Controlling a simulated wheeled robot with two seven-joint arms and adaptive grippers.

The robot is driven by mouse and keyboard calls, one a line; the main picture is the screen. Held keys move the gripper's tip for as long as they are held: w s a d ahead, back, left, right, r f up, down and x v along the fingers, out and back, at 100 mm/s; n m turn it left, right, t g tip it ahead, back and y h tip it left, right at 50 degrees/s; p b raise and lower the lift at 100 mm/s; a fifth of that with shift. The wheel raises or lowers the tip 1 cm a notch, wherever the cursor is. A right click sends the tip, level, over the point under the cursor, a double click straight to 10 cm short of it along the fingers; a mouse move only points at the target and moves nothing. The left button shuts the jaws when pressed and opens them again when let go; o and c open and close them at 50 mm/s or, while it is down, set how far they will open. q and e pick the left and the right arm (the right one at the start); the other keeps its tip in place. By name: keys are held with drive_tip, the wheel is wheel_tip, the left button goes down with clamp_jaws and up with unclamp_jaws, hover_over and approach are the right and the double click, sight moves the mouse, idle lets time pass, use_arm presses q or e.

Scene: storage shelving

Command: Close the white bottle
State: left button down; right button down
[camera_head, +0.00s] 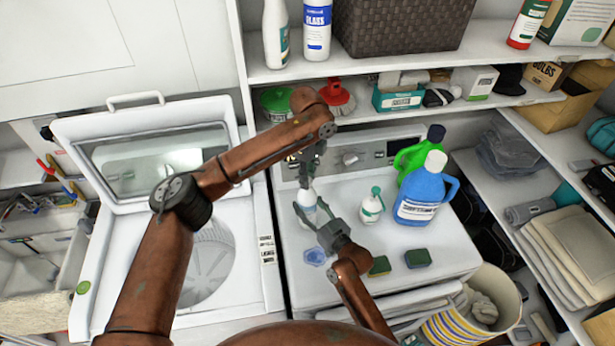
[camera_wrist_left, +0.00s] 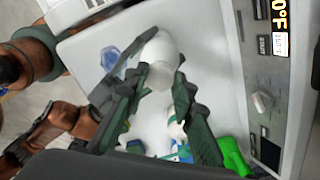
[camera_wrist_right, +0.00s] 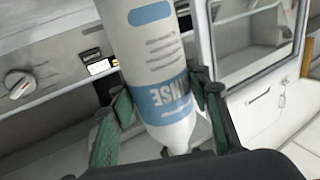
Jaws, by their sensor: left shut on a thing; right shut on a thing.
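The white bottle (camera_head: 307,199) stands upright above the white appliance top in the head view. Its blue label (camera_wrist_right: 165,100) shows in the right wrist view, where the picture is upside down. My right gripper (camera_head: 311,211) is shut around the bottle's body from the front right. My left gripper (camera_head: 304,180) comes from above, over the bottle's top. In the left wrist view its fingers close on a small white piece (camera_wrist_left: 160,78), which looks like the cap. The rounded white bottle (camera_wrist_left: 156,50) lies just beyond it. I cannot tell whether the piece touches the bottle's neck.
A small white-and-teal bottle (camera_head: 371,207), a blue jug (camera_head: 422,190) and a green jug (camera_head: 412,157) stand to the right. A blue flower-shaped item (camera_head: 315,256) and two sponges (camera_head: 418,258) lie near the front. An open-lidded washer (camera_head: 255,280) is left; a shelf (camera_head: 400,60) hangs behind.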

use_arm(q)
drive_tip(key=m, duration=0.6)
drive_tip(key=shift+a, duration=0.1)
drive_tip(key=m, duration=0.6)
drive_tip(key=c, duration=1.5)
unclamp_jaws()
drive_tip(key=shift+c, duration=0.2)
drive_tip(key=shift+r, duration=0.1)
wheel_tip(320, 180, up, 12)
use_arm(e)
drive_tip(key=c, duration=1)
unclamp_jaws()
